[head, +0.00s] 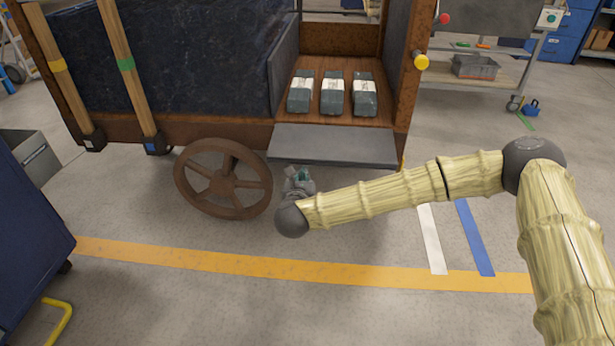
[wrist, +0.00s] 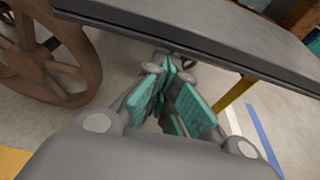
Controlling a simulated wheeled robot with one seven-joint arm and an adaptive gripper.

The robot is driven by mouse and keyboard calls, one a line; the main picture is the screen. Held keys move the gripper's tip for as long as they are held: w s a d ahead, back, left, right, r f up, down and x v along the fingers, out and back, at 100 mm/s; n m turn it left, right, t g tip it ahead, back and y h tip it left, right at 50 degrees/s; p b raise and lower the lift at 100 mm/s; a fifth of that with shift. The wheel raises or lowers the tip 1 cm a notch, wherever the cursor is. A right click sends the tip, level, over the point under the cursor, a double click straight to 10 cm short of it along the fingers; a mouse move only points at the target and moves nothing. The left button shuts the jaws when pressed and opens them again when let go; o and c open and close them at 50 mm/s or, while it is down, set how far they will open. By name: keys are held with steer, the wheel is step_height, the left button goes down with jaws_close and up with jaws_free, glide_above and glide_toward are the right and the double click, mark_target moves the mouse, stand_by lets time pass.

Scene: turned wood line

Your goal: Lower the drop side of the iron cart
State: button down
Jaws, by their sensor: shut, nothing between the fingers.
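The iron cart (head: 235,131) has a rusty frame and stands across the upper middle of the head view. Its grey drop side (head: 335,143) is folded outward from the opening, sloping away from the cart bed. In the wrist view the drop side (wrist: 215,35) crosses the top as a dark panel edge. My gripper (head: 298,175) is shut and empty, low at the panel's left outer corner. In the wrist view its teal finger pads (wrist: 177,95) are close below the panel edge. I cannot tell whether they touch it.
Three wrapped blocks (head: 332,93) lie on the wooden bed behind the opening. A spoked wheel (head: 224,178) is left of my gripper. A yellow knob (head: 421,61) is on the right post. Floor in front is clear; a blue cabinet (head: 25,225) stands at left.

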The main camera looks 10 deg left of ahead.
mark_target(304, 164)
steer(key=r+p, duration=0.1)
steer(key=p, duration=0.1)
steer(key=r+p, duration=0.1)
steer(key=r+g+p, duration=0.1)
steer(key=p, duration=0.1)
steer(key=shift+s+r+p, duration=0.25)
steer(key=shift+r+p, duration=0.1)
steer(key=shift+r, duration=0.05)
steer(key=shift+f, duration=0.1)
